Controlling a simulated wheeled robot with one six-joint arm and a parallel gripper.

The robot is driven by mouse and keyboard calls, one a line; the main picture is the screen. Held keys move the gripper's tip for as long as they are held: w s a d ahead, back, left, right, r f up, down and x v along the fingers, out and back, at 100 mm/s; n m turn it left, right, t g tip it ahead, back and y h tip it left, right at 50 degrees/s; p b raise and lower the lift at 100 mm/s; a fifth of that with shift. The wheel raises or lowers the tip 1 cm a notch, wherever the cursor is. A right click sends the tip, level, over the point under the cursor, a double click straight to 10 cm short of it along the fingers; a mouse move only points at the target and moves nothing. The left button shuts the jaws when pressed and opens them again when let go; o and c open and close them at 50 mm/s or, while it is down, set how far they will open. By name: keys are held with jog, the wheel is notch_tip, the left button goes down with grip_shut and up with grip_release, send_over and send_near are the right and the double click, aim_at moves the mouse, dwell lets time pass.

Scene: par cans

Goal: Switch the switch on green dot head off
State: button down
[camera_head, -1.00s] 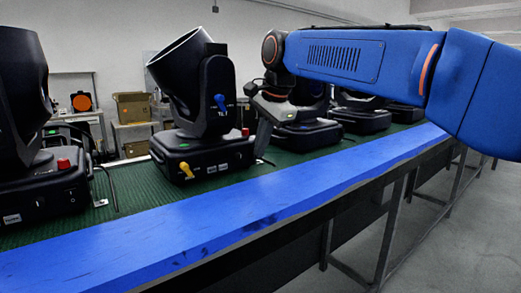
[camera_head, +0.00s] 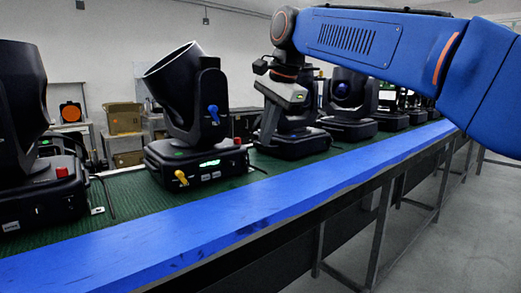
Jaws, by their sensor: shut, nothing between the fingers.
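The green dot head (camera_head: 196,105) is a black moving-head light with its barrel tilted up to the left. It stands left of centre, with a green dot (camera_head: 178,153) on its base. The base front has a lit green display (camera_head: 210,163), a yellow lever (camera_head: 181,178) at the left and a red switch (camera_head: 237,140) at the right. A blue tilt knob (camera_head: 213,114) is on its yoke. My gripper (camera_head: 266,140) is shut and empty, pointing down to the right of this base, apart from the red switch in the picture. Its dark fingertips are hard to make out against the head behind.
Another black head (camera_head: 30,120) stands at the left edge, with its own red part (camera_head: 62,172). More heads (camera_head: 350,105) stand in a row to the right. A green mat (camera_head: 130,200) lies under them, with a clear blue table edge (camera_head: 200,220) in front.

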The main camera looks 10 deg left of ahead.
aim_at(246, 161)
jog(key=shift+v, duration=1.75)
jog(key=shift+a, duration=0.1)
jog(key=shift+s+f, duration=0.1)
jog(key=shift+f, duration=0.55)
jog(key=shift+f+h, duration=0.15)
jog(key=shift+h, duration=0.15)
jog(key=x, duration=0.9)
jog(key=shift+f, duration=0.25)
jog(key=shift+w+a+f, duration=0.35)
jog(key=shift+w+a, duration=0.2)
jog(key=shift+a, duration=0.1)
jog(key=shift+w+a+f, duration=0.1)
jog(key=shift+w+a, duration=0.7)
jog(key=shift+a, duration=0.05)
